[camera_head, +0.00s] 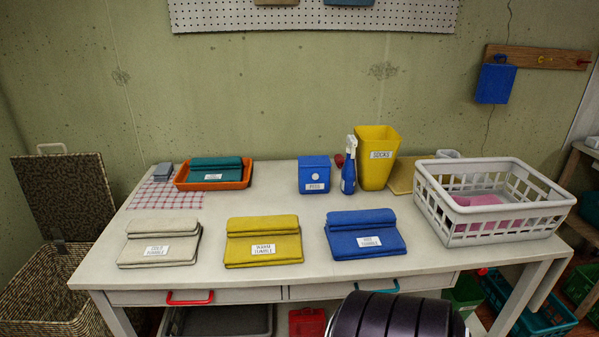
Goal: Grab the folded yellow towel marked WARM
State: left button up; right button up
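The folded yellow towel (262,242) lies on the white table (210,206), in the middle of the front row. Its white label reads "WARM TUMBLE". A folded cream towel (160,243) labelled "COLD TUMBLE" lies to its left. A folded blue towel (364,236) with a similar white label lies to its right. There are gaps between the three towels. Neither of my grippers is in view, and nothing touches the yellow towel.
An orange tray (243,184) holds a folded teal towel. A blue box (314,175), a spray bottle (349,166) and a yellow "SOCKS" bin (377,157) stand behind. A white basket (487,236) occupies the right end. A wicker hamper (42,298) stands open at left.

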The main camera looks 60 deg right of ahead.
aim_at(273, 240)
jog(key=z, duration=1.75)
